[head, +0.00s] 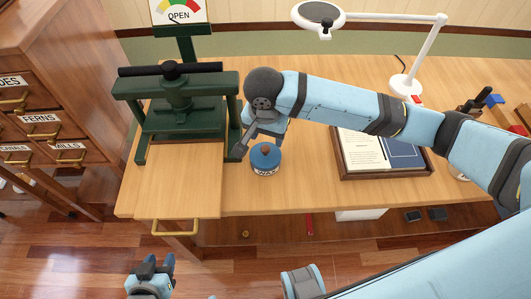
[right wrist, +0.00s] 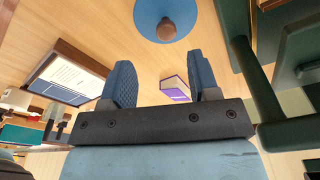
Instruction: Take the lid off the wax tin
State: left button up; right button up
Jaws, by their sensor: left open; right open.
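The wax tin (head: 265,168) stands upright on the wooden table, right of the green press, with a "WAX" label on its front. Its round blue lid (head: 265,155) is on it and has a brown knob; the lid also shows at the top of the right wrist view (right wrist: 150,12), with the knob (right wrist: 167,30). My right gripper (head: 248,143) is open and empty just behind and left of the tin; its open fingers show in the right wrist view (right wrist: 162,82), apart from the knob. My left gripper (head: 158,263) is open and empty, low in front of the table.
The green press (head: 178,108) stands close left of the tin. A framed tray (head: 385,172) with a booklet lies to the right. A white and purple box (right wrist: 174,88) shows in the right wrist view. A white lamp (head: 405,84) stands behind. The table front (head: 280,200) is clear.

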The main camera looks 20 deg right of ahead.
aim_at(266, 148)
jog(key=f, duration=0.5)
jog(key=w+f+b, duration=0.1)
jog(key=f, duration=0.1)
jog(key=shift+w+f, duration=0.1)
jog(key=shift+f, duration=0.15)
jog(key=shift+c, duration=0.2)
jog(key=c, duration=0.9)
